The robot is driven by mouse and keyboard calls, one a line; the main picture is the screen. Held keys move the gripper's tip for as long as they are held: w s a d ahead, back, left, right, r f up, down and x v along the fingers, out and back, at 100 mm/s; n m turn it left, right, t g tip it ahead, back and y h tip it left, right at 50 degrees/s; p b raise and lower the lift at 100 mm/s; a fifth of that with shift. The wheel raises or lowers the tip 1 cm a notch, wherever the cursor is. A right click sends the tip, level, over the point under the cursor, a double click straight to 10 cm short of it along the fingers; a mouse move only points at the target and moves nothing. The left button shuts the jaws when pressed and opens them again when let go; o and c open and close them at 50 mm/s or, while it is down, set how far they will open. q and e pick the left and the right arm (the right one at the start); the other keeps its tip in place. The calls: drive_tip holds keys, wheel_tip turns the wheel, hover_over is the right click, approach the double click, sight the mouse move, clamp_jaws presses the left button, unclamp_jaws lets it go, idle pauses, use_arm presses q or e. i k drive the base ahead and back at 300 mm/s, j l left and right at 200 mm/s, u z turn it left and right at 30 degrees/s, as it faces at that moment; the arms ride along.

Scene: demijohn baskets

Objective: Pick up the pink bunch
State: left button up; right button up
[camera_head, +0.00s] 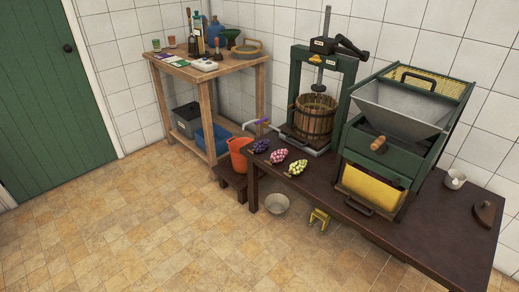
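The pink bunch (279,156) is a small cluster of grapes lying on the dark brown table (440,228), near its left end. It lies between a dark purple bunch (260,146) behind and to the left and a yellow-green bunch (297,168) in front and to the right. The three bunches lie close together in a slanting row and are uncovered. Neither of my grippers is in view.
Behind the bunches stands a green press with a wooden basket (314,118). To the right is a crusher with a grey hopper (402,108). An orange bucket (239,155) stands left of the table, and a metal bucket (277,204) is below. The tiled floor (150,220) is clear.

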sight(278, 156)
drive_tip(key=i+j+z, duration=0.1)
drive_tip(key=i+j, duration=0.3)
drive_tip(key=i, duration=0.25)
drive_tip(key=i+j+z, duration=0.1)
drive_tip(key=i+j, duration=0.4)
drive_tip(key=i, duration=0.2)
